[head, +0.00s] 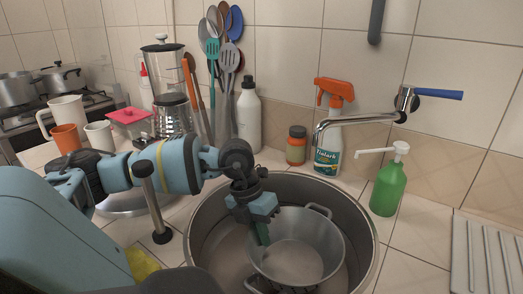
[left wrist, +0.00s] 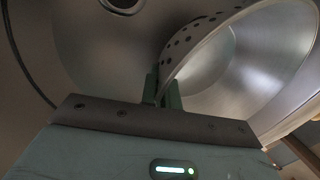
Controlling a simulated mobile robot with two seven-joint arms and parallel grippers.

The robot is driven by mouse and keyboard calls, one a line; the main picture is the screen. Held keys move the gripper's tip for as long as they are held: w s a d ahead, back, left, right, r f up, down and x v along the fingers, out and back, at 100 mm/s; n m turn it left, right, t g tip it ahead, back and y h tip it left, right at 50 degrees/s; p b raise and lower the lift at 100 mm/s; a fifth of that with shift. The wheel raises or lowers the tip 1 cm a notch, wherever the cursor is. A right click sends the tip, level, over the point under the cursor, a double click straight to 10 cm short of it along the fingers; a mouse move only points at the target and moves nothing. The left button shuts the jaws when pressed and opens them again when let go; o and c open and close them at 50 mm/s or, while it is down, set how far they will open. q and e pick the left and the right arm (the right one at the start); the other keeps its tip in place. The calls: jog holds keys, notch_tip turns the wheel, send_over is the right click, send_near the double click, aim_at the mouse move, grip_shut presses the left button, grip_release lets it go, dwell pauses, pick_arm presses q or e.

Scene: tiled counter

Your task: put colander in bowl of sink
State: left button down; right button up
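The grey metal colander (head: 310,248) is inside the round steel sink bowl (head: 207,222), slightly tilted, with a loop handle at its upper right. My left gripper (head: 262,236) reaches down into the sink at the colander's left rim. In the left wrist view, the two green fingers (left wrist: 163,92) stand close on either side of the perforated colander wall (left wrist: 205,32), with the rim between them. Whether the colander's underside touches the sink floor is hidden. My right gripper is not in view.
The faucet (head: 350,119) reaches over the sink's back edge. A green soap dispenser (head: 388,186) is at the right, near a ridged drainboard (head: 487,250).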

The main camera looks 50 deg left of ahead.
pick_arm(q)
jog(key=shift+f, duration=1.4)
jog(key=shift+f, duration=0.1)
jog(key=c, duration=1.7)
grip_release()
jog(key=v, duration=1.2)
